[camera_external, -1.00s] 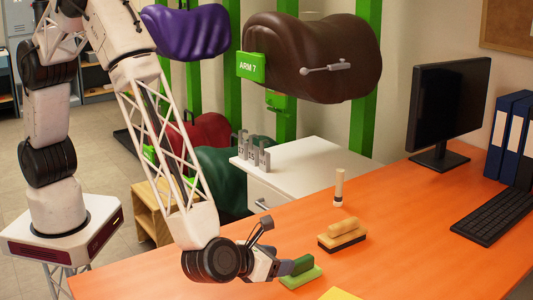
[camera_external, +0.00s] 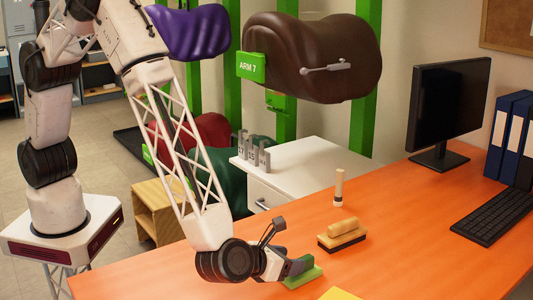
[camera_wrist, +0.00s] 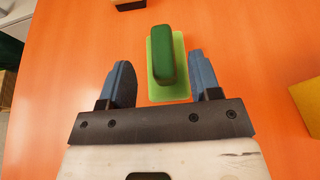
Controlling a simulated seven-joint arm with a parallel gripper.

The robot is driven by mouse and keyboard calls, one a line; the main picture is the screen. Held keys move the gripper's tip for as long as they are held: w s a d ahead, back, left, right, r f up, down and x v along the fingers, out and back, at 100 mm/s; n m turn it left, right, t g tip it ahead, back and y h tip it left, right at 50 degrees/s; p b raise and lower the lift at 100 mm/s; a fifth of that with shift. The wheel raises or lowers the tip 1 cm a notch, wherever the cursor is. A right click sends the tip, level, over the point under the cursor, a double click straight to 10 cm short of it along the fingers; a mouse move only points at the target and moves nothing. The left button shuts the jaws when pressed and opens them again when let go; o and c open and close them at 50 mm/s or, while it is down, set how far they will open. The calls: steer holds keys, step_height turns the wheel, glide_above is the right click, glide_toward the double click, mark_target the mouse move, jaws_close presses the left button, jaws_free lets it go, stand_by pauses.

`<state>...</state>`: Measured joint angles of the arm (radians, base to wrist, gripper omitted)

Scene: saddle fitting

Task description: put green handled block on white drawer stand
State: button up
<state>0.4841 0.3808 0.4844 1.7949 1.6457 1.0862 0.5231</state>
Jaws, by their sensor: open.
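The green handled block has a light green base and a dark green handle and lies on the orange desk. It shows in the external view (camera_external: 304,277) and in the wrist view (camera_wrist: 164,60). My gripper (camera_wrist: 160,82) is open, its blue fingers on either side of the block's near end, with no contact visible. In the external view my gripper (camera_external: 292,266) is low over the desk at the block's left end and partly hides it. The white drawer stand (camera_external: 305,166) is behind the desk, with several grey upright pieces (camera_external: 253,150) on its left side.
A yellow item (camera_external: 340,294) is at the front edge. A monitor (camera_external: 447,108) and keyboard (camera_external: 494,216) are at right.

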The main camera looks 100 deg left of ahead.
mark_target(308, 256)
steer(key=shift+x, duration=2.2)
steer(key=shift+d+f, duration=0.1)
jaws_close()
steer(key=shift+w+r, duration=0.1)
steer(key=shift+r, duration=0.65)
steer(key=shift+s+r, duration=0.25)
steer(key=shift+r, duration=0.25)
steer(key=shift+s+r, duration=0.25)
steer(key=shift+r, duration=0.3)
steer(key=s+a+r, duration=0.1)
steer(key=s+a, duration=0.3)
steer(key=s, duration=1)
steer(key=shift+s+r, duration=0.2)
steer(key=shift+s, duration=0.1)
